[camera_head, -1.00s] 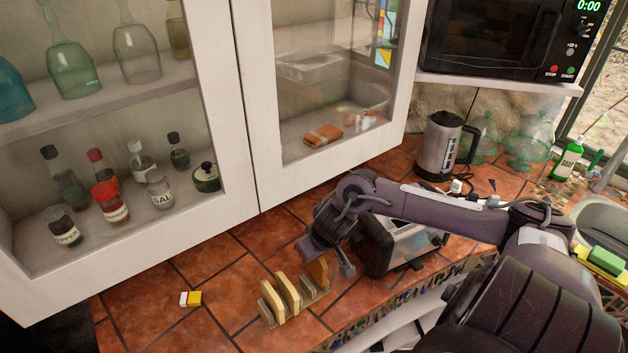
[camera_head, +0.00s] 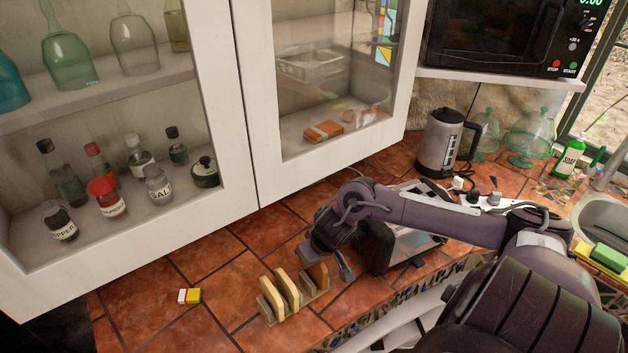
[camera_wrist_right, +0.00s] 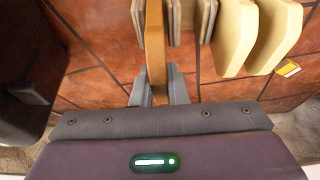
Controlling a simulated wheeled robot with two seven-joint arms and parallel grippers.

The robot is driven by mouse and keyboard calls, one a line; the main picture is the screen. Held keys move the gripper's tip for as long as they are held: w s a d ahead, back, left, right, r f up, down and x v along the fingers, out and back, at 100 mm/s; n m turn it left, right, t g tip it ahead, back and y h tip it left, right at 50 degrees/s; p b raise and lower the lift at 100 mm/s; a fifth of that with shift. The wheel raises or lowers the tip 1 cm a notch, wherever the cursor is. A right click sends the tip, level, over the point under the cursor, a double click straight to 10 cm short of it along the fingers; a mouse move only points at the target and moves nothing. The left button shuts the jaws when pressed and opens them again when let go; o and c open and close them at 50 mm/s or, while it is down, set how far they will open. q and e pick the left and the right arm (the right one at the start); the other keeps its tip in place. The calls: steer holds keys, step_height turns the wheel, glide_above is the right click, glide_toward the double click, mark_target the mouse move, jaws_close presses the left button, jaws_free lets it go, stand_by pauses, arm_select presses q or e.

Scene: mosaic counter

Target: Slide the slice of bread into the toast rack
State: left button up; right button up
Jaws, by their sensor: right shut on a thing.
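The brown slice of bread (camera_head: 318,272) is held upright in my right gripper (camera_wrist_right: 156,92), which is shut on its near edge. The bread also shows edge-on in the right wrist view (camera_wrist_right: 155,45). The wooden toast rack (camera_head: 301,305) stands on the tiled counter; its slats (camera_wrist_right: 174,20) show in the right wrist view. The bread lines up with the gap between two slats at the rack's right end in the head view. How deep it sits is hidden. Two pale slices (camera_wrist_right: 234,35) (camera_wrist_right: 276,38) stand in the rack's other part. My left gripper is not in view.
A toaster (camera_head: 392,245) stands close right of the rack, beneath my right arm. A small yellow-and-white block (camera_head: 189,296) lies to the left. A kettle (camera_head: 440,143) is farther back. The cabinet doors (camera_head: 252,130) rise behind; the counter left of the rack is mostly clear.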

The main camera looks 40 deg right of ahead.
steer(key=shift+f, duration=0.65)
steer(key=o, duration=0.5)
steer(key=shift+c, duration=0.2)
stand_by(0.3)
steer(key=o, duration=0.5)
steer(key=shift+o, duration=0.2)
steer(key=shift+r, duration=0.1)
steer(key=v, duration=0.7)
steer(key=shift+s+r, duration=0.2)
steer(key=shift+r, duration=0.1)
